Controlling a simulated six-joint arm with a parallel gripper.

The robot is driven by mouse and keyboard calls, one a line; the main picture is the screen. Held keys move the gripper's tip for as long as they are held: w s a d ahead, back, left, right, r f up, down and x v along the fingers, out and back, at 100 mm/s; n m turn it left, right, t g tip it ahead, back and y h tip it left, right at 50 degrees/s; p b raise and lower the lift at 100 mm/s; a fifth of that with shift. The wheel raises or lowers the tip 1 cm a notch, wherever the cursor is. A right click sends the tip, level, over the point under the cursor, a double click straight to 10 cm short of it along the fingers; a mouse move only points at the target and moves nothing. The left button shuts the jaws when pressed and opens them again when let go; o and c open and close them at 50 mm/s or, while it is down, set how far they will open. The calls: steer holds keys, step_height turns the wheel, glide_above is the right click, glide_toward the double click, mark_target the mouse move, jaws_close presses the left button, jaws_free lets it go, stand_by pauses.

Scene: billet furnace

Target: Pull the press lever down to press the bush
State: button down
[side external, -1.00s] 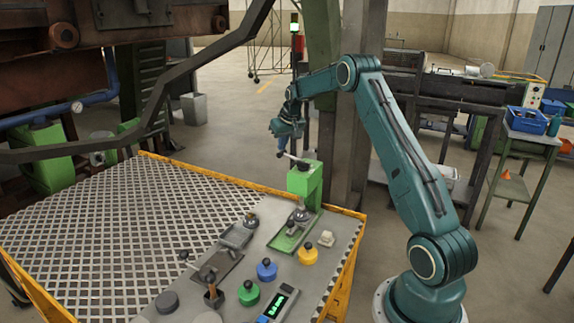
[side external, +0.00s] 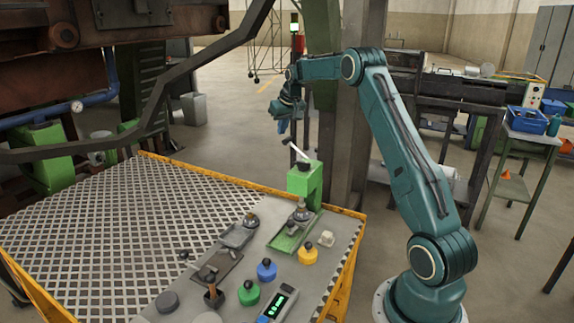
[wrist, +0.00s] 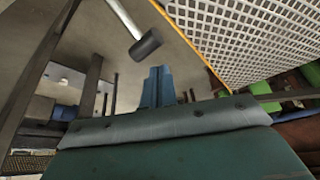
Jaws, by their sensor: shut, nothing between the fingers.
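The green press (side external: 305,187) stands at the back right corner of the bench. Its lever (side external: 298,150) slants up and left from the press head. In the wrist view the lever's pale rod (wrist: 124,18) ends in a dark knob (wrist: 146,46). My gripper (side external: 282,129) is just above the knob end of the lever, shut and empty. Its blue fingers (wrist: 157,80) show beyond the knob in the wrist view, with a small gap in the picture; I cannot tell whether they touch. Small metal parts (side external: 301,213) sit under the press head; I cannot tell which is the bush.
Blue (side external: 267,269), green (side external: 249,293) and yellow (side external: 308,254) knobbed pieces stand on the bench before the press. A mesh panel (side external: 110,220) fills the bench's left. A dark bent rail (side external: 190,78) crosses the upper left. Floor behind the press is open.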

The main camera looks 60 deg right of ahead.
steer(key=shift+r, duration=0.3)
step_height(320, 180, up, 5)
stand_by(0.8)
steer(key=s+a+r+n, duration=0.1)
steer(key=s+a+r, duration=0.25)
steer(key=a, duration=0.45)
steer(key=s+a+r+n+t, duration=0.1)
steer(key=s+a+r, duration=0.25)
steer(key=a, duration=0.55)
steer(key=s+a+r+n, duration=0.1)
steer(key=s+a+r, duration=0.25)
steer(key=a, duration=0.45)
steer(key=s+a+f+n+y, duration=0.1)
steer(key=s+a+f, duration=0.3)
steer(key=s+a, duration=0.3)
steer(key=s+a+f+n+y, duration=0.1)
steer(key=s+a+f, duration=0.3)
steer(key=s, duration=1.2)
steer(key=a+n, duration=0.1)
steer(key=a, duration=0.3)
steer(key=shift+a+t, duration=0.15)
steer(key=shift+t, duration=0.15)
